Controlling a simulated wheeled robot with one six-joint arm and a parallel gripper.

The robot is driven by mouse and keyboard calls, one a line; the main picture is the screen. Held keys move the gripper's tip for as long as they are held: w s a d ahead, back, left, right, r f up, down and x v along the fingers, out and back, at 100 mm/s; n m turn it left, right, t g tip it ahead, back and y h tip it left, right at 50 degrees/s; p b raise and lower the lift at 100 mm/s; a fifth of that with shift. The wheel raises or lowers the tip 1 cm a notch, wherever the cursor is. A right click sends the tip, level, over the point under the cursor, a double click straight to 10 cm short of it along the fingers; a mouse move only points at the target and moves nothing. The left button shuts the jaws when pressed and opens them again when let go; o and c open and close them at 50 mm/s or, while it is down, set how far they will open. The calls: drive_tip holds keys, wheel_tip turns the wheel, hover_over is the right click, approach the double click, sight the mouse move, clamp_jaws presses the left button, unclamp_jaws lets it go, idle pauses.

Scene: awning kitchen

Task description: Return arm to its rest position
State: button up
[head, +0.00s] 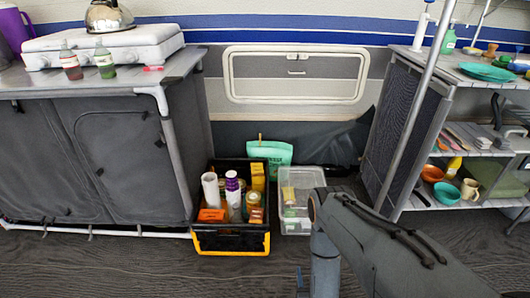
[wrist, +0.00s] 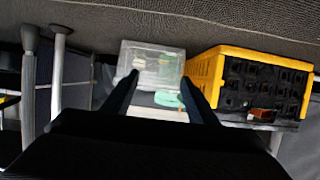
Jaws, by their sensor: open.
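My arm reaches from the lower right of the head view toward the floor. Its end is out of sight there. In the wrist view my gripper (wrist: 160,88) shows as two dark fingers spread apart. Nothing sits between the fingertips except the view of the clear plastic box (wrist: 150,58) beyond them. The clear box also shows in the head view (head: 302,178), on the floor just behind my arm. A black and yellow crate (head: 231,243) stands left of it, filled with bottles and packets. The crate shows at the right in the wrist view (wrist: 208,75).
A grey cabinet (head: 120,165) with a stove (head: 105,47) and kettle stands at left. A shelf unit (head: 405,130) with dishes, bowls and a mug stands at right. A green bag (head: 270,152) leans behind the boxes. The floor in front of the cabinet is clear.

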drive_tip(key=w+a+r+g, duration=0.3)
drive_tip(key=w+a+r, duration=0.1)
drive_tip(key=w+r, duration=0.95)
drive_tip(key=a+r+n+g+y, duration=0.1)
drive_tip(key=a+r+g, duration=0.15)
drive_tip(key=r, duration=0.65)
drive_tip(key=a+r+g, duration=0.1)
drive_tip(key=a+r, duration=0.3)
drive_tip(key=r, duration=0.6)
drive_tip(key=s+a+r+n+g, duration=0.1)
drive_tip(key=s+r+g, duration=0.1)
drive_tip(key=s+r, duration=0.6)
drive_tip(key=s+a+r+n+g, duration=0.1)
drive_tip(key=s+a+r+g, duration=0.1)
drive_tip(key=s+r, duration=0.6)
drive_tip(key=s+d+r+g+p, duration=0.1)
drive_tip(key=s+d+r+g, duration=0.1)
drive_tip(key=s+r, duration=0.6)
drive_tip(key=s+d+r+g, duration=0.15)
drive_tip(key=s+r, duration=0.35)
drive_tip(key=s, duration=0.6)
drive_tip(key=d+r+m+h+p, duration=0.1)
drive_tip(key=d+r+m+p, duration=0.2)
drive_tip(key=d+r+p, duration=0.9)
drive_tip(key=shift+r+p, duration=0.8)
drive_tip(key=shift+p, duration=3.75)
